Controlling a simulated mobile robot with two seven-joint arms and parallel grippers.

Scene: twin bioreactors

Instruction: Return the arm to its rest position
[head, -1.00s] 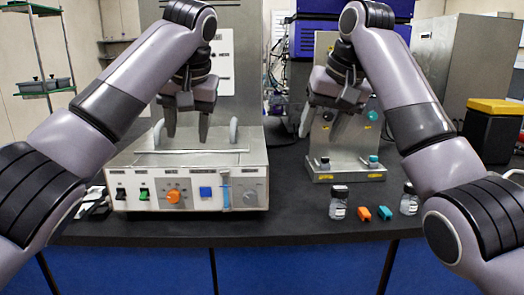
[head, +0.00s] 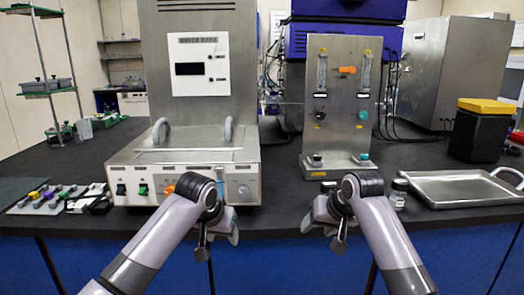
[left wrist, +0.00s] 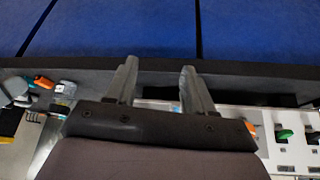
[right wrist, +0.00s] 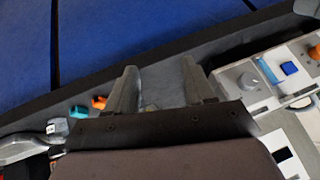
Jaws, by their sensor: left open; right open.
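My left gripper (head: 222,238) hangs low in front of the white water-bath unit (head: 140,170) at the bench edge. In the left wrist view its two fingers (left wrist: 158,80) stand apart with nothing between them. My right gripper (head: 312,225) hangs in front of the bench edge below the steel panel stand (head: 341,110). In the right wrist view its fingers (right wrist: 160,78) are also apart and empty. Both forearms reach in low from the bottom of the head view.
A glass vial (head: 398,195) stands beside a steel tray (head: 465,188) at right. The right wrist view shows an orange block (right wrist: 99,102) and a teal block (right wrist: 79,112) on the bench. Small coloured parts (head: 50,197) lie at left. A yellow-lidded black bin (head: 478,135) stands at back right.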

